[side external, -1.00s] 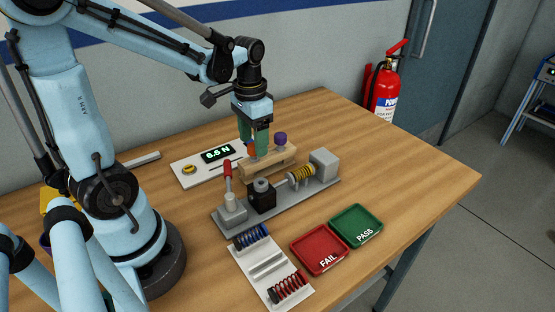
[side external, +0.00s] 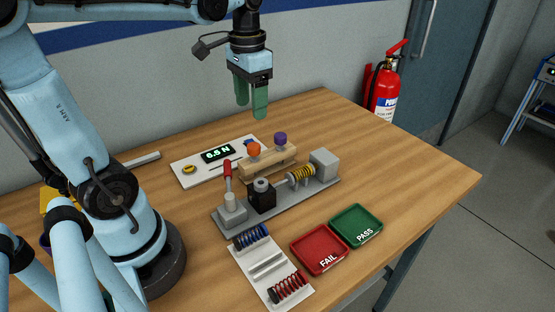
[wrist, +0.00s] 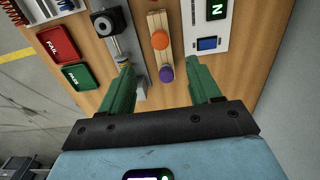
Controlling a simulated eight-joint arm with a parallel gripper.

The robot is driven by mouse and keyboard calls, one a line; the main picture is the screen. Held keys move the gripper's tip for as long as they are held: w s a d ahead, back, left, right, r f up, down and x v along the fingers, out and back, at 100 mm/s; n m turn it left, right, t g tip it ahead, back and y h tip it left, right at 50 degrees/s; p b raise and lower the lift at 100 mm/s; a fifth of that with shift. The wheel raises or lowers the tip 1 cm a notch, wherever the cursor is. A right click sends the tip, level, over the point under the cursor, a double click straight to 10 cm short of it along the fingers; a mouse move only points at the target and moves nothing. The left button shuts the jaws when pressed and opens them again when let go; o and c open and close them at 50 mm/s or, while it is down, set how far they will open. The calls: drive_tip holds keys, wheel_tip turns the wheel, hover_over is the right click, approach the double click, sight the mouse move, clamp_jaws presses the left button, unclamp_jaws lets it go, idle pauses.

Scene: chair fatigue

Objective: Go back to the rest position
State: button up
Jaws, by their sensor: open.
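My gripper (side external: 252,110) hangs well above the back of the table in the side external view, its green fingers pointing down, open and empty. Below it, a wooden block holds an orange knob (side external: 254,149) and a purple knob (side external: 280,138). In the wrist view the gripper's fingers (wrist: 164,88) are spread wide, with the wooden block (wrist: 156,24), the orange knob (wrist: 160,40) and the purple knob (wrist: 166,74) showing between them, apart from the fingers.
A grey test rig (side external: 290,200) with a yellow spring (side external: 301,175) and red lever stands in front of the block. A display panel (side external: 187,181) reads 6.5 N. The FAIL tray (side external: 309,265), PASS tray (side external: 345,238) and spring rack (side external: 262,277) lie nearer. The table's right side is clear.

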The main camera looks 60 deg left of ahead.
drive_tip(key=s+d+f+t, duration=0.1)
drive_tip(key=d+f+t, duration=0.3)
drive_tip(key=d+t, duration=0.3)
drive_tip(key=shift+d, duration=1.3)
drive_tip(key=shift+s+f, duration=0.1)
drive_tip(key=shift+s, duration=0.05)
drive_tip(key=shift+c, duration=0.4)
